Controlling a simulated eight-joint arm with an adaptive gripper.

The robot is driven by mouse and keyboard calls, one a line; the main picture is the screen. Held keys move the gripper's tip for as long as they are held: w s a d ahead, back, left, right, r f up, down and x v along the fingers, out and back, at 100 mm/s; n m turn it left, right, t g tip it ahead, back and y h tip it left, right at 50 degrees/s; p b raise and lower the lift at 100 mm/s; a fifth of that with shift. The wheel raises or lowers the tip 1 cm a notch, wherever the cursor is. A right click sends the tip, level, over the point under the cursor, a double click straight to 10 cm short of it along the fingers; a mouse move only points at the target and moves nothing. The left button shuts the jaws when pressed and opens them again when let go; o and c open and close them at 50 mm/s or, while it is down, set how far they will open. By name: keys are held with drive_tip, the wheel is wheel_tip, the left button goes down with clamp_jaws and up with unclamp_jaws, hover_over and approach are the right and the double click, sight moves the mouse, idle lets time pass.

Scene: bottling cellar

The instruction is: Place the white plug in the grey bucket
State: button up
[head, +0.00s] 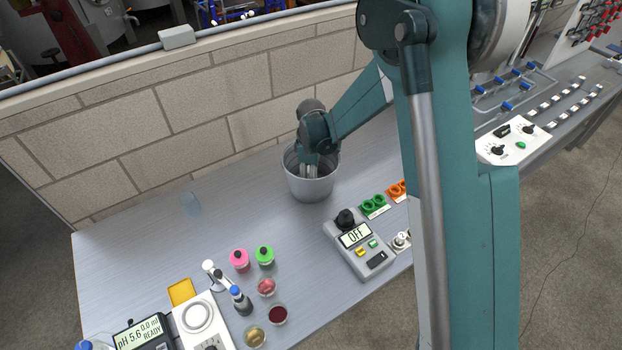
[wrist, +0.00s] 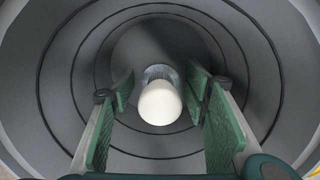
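The grey bucket (head: 311,187) stands upright on the bench near the wall. My gripper (head: 308,172) reaches down into its mouth from above. In the wrist view the bucket's ringed inside (wrist: 60,80) fills the picture. My gripper's two green-padded fingers (wrist: 162,110) are spread wide apart. The white plug (wrist: 160,104) shows between and beyond them, its round white end towards the camera and a grey ribbed part behind. Gaps show between the plug and both pads. It is inside the bucket; I cannot tell whether it touches the bottom. The head view hides it.
A grey meter reading OFF (head: 354,237) stands right of the bucket, with green rings (head: 374,204) behind it. Pink-topped (head: 240,259) and green-topped (head: 265,255) jars stand in front. The bench between is clear.

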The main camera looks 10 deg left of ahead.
drive_tip(key=shift+r, duration=0.1)
wheel_tip(320, 180, up, 12)
drive_tip(key=shift+r+p, duration=0.1)
drive_tip(key=shift+p, duration=0.35)
idle(0.5)
idle(0.6)
